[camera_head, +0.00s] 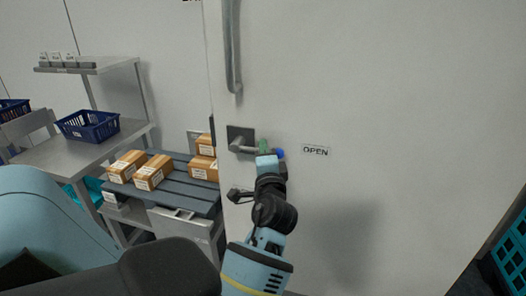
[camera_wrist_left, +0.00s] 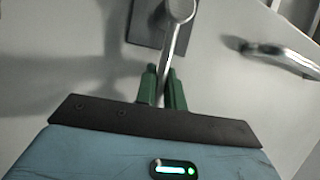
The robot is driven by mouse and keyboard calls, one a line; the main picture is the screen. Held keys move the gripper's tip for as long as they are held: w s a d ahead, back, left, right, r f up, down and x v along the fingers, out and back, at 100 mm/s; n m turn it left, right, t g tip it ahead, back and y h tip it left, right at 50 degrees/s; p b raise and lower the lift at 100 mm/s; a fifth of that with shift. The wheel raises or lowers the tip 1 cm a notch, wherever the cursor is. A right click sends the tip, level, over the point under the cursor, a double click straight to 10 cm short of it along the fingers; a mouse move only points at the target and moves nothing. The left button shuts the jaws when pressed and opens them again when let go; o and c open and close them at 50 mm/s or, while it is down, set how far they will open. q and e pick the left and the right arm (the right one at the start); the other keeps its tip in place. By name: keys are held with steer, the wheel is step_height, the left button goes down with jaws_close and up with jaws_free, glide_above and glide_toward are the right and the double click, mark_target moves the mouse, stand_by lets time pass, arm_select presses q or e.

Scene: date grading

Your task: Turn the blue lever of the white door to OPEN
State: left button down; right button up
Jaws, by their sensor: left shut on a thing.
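The white door (camera_head: 330,100) fills the middle and right of the head view. Its lever (camera_head: 246,148) is a grey bar on a dark plate (camera_head: 240,134), with a blue end (camera_head: 280,154). The lever points right, roughly level, toward the OPEN label (camera_head: 315,150). My left gripper (camera_head: 265,149) is at the lever's outer part, beside the blue end. In the left wrist view its green fingers (camera_wrist_left: 163,88) are shut on the lever bar (camera_wrist_left: 176,40). The blue end is hidden there. My right gripper is not in view.
A long grey pull handle (camera_head: 232,50) stands on the door above the lever; a metal bar (camera_wrist_left: 285,57) also shows in the wrist view. Left are cardboard boxes (camera_head: 153,172) on a slatted pallet (camera_head: 180,188) and a blue basket (camera_head: 88,126) on a metal table. A teal crate (camera_head: 510,255) is far right.

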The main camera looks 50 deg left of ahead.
arm_select(q)
steer(key=shift+r, duration=0.15)
steer(key=c, duration=1.5)
jaws_free()
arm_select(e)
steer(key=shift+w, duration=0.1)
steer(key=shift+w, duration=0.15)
arm_select(q)
steer(key=shift+s, duration=0.1)
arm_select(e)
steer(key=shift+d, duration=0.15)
